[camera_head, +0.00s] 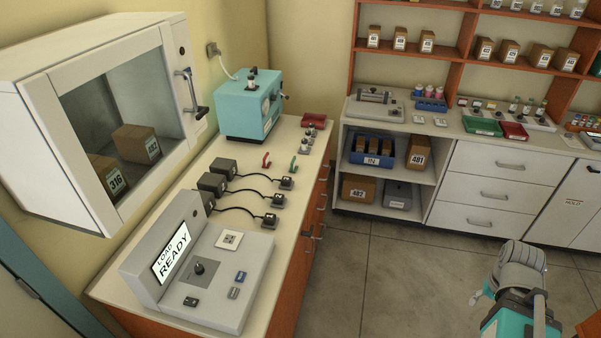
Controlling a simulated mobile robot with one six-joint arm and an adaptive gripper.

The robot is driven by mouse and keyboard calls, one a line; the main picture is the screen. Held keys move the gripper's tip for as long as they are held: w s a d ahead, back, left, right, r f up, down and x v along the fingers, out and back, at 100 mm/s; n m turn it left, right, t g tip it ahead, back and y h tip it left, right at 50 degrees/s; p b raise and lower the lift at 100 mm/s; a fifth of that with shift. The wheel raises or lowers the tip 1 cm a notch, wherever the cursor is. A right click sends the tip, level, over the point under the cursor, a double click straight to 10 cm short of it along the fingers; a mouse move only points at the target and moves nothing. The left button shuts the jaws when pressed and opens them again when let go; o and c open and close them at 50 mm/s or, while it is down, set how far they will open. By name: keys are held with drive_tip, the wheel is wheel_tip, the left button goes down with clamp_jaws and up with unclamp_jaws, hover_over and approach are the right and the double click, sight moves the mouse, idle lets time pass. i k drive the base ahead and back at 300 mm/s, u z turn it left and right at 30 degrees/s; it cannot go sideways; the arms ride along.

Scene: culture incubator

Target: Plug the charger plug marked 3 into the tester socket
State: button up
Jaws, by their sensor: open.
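The grey tester (215,285) stands at the near end of the left counter, its screen (171,253) reading "LOAD READY". A white square plate (229,239) on its top looks like the socket; nothing is plugged into it. Three dark charger blocks lie behind the tester, each with a black cable to a small plug on the right: a far plug (286,183), a middle plug (278,200) and a near plug (269,218). Their markings are too small to read, so I cannot tell which is 3. Part of my arm shows at lower right, far from the plugs; my gripper's fingers are not visible.
A teal device (249,103) stands at the counter's back, with red and green handles (266,160) in front. A wall incubator (110,110) overhangs the counter's left side. Shelves and drawers (500,190) line the back. The floor (400,275) between is clear.

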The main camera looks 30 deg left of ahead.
sight(287, 182)
drive_tip(key=u, duration=0.2)
drive_tip(key=i, duration=0.75)
drive_tip(key=u, duration=0.7)
drive_tip(key=i, duration=0.4)
drive_tip(key=u, duration=0.25)
drive_tip(key=k, duration=0.95)
drive_tip(key=u, duration=0.15)
drive_tip(key=i, duration=0.65)
